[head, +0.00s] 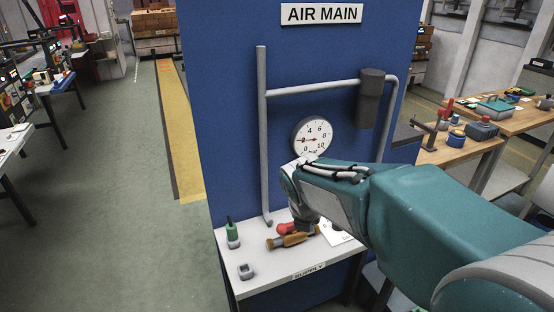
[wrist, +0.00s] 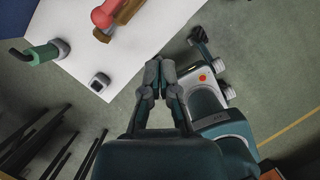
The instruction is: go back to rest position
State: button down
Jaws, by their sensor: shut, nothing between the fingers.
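My gripper (wrist: 160,68) shows in the wrist view with its two fingers together and nothing between them. It is over the floor just off the edge of the white shelf, apart from the things on it. In the head view my teal arm reaches in from the right, and its wrist end hangs in front of the blue panel (head: 225,110). The fingers cannot be made out clearly there.
A gauge (head: 312,136) and grey pipes (head: 262,150) are on the panel. Floor at left is open.

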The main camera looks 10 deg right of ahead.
jog(key=s+r+m+t+y, duration=0.1)
jog(key=s+r+m, duration=0.1)
jog(key=s+m, duration=0.7)
jog(key=s+r+m+y, duration=0.1)
jog(key=s+r+m, duration=0.2)
jog(key=s+m, duration=0.6)
jog(key=d+m, duration=0.1)
jog(key=m, duration=1.1)
jog(key=shift+s+r+t, duration=0.2)
jog(key=shift+s+t, duration=0.2)
